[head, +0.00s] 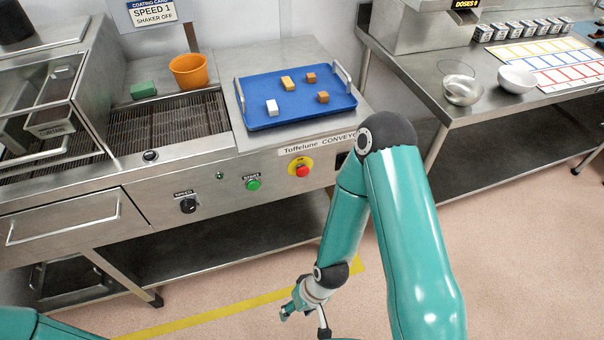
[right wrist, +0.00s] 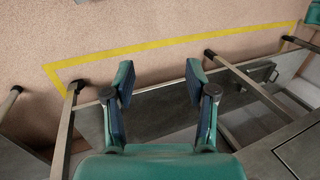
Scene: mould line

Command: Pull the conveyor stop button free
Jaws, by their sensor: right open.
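The conveyor stop button (head: 302,170) is a red knob on a yellow plate, on the front panel of the steel conveyor, right of the green start button (head: 254,184). Whether it is pushed in is too small to tell. My right gripper (head: 302,310) hangs low in front of the conveyor, well below the button and apart from it. In the right wrist view my right gripper (right wrist: 160,90) is open and empty, with floor and table legs beyond it. The button is not in the right wrist view. Only a piece of my left arm shows at the lower left; its gripper is out of view.
A blue tray (head: 296,114) with several small blocks rests on the conveyor top above the button. A black speed knob (head: 188,205) sits further left on the panel. A steel table (head: 420,85) with bowls stands at the right. Open floor lies in front.

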